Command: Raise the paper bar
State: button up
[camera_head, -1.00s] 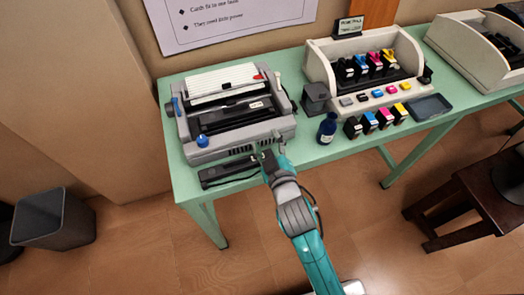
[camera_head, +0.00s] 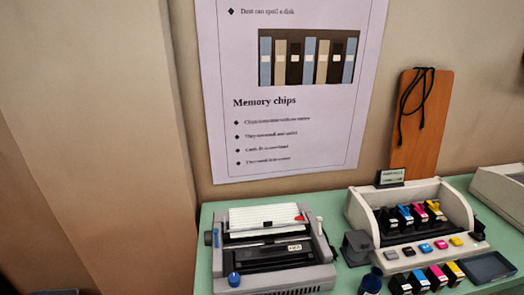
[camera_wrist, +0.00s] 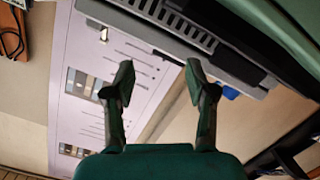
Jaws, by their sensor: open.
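A grey printer (camera_head: 322,273) stands on the green table, with white ribbed paper (camera_head: 262,214) at its back. A dark bar (camera_head: 266,229) crosses in front of the paper; I cannot tell for sure that it is the paper bar. A blue knob (camera_head: 234,279) sits at the printer's front left. My gripper (camera_wrist: 157,78) shows only in the wrist view, its two fingers spread with nothing between them. In that view the printer's slotted grey edge (camera_wrist: 190,28) lies beyond the fingertips, apart from them as far as I can tell.
A cream ink-cartridge printer (camera_head: 458,205) stands to the right, with several coloured cartridges in front. A dark blue bottle (camera_head: 371,281) and a grey box (camera_head: 356,247) stand between the printers. A poster (camera_head: 280,130) hangs on the wall behind.

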jog(key=s+d+f+m, duration=0.1)
jog(key=s+d+m, duration=0.1)
jog(key=s, duration=1.1)
jog(key=s+d+f+m+g, duration=0.1)
jog(key=s+d+f+m, duration=0.1)
jog(key=s, duration=1.1)
jog(key=shift+s+d+f, duration=0.2)
jog(key=shift+s+d, duration=0.2)
jog(key=shift+d, duration=0.3)
jog(key=s+r, duration=0.1)
jog(key=s, duration=0.1)
jog(key=s+r+m, duration=0.1)
jog(key=s, duration=0.2)
jog(key=s+d+r+m, duration=0.1)
jog(key=s, duration=0.2)
jog(key=shift+r+h, duration=0.25)
jog(key=shift+h, duration=0.15)
jog(key=shift+c, duration=0.2)
jog(key=shift+s+r+m, duration=0.15)
jog(key=shift+m, duration=0.15)
jog(key=c, duration=0.4)
